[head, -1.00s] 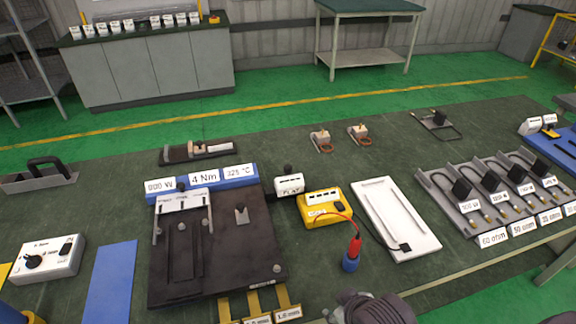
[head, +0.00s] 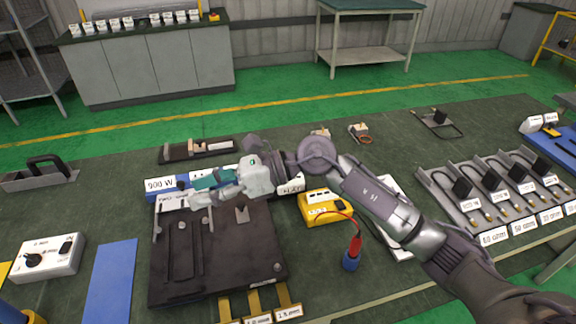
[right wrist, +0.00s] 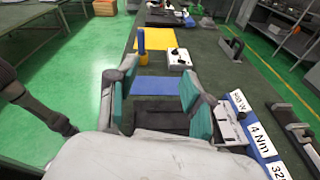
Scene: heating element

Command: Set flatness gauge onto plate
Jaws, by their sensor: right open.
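The dark plate (head: 265,252) lies flat on the bench, with slots, small studs and a raised grey block (head: 242,214) on it. The white box marked FLAT, which appears to be the flatness gauge (head: 293,187), stands at the plate's back right corner, mostly hidden behind my right arm. My right gripper (head: 200,190) is over the plate's back left part, in front of the label strip. In the right wrist view its teal-padded fingers (right wrist: 156,105) are apart, with nothing between them and the dark plate beyond. My left gripper does not show.
A blue label bar (head: 166,187) runs behind the plate. A yellow meter (head: 325,208) with a red-and-blue probe (head: 353,255) stands right of it. A blue mat (head: 110,280) and white control box (head: 50,257) lie left. Bare bench shows near the back.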

